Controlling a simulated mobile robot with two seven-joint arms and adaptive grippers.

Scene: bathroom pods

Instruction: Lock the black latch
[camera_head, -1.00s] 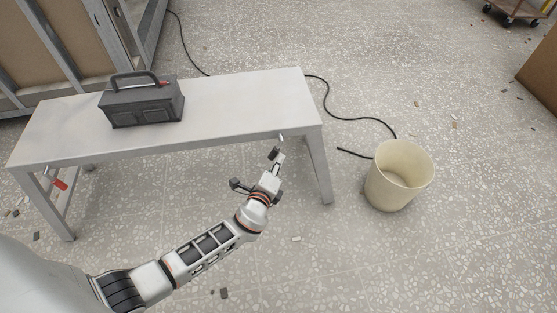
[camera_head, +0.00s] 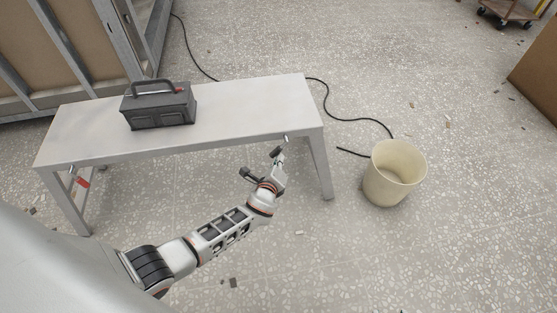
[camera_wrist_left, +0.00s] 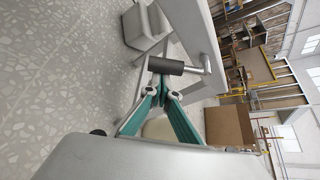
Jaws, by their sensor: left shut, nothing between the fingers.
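The black latch is a dark cylindrical grip (camera_head: 275,152) on a bent metal rod at the right end of the bench's front edge. In the left wrist view the black latch (camera_wrist_left: 180,66) lies across the picture just beyond my fingers, its rod running right and bending towards the bench. My left gripper (camera_head: 280,161) is right beside the grip in the head view. In the left wrist view its teal fingers (camera_wrist_left: 162,84) come together at the tips, shut and empty, close to the grip. I cannot tell whether they touch it. My right gripper is not in view.
The light grey bench (camera_head: 240,105) carries a dark toolbox (camera_head: 160,106). A red-gripped latch (camera_head: 83,182) is at the bench's left end. A cream bucket (camera_head: 395,172) stands right, near a black cable (camera_head: 327,98). The floor in front is mostly open.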

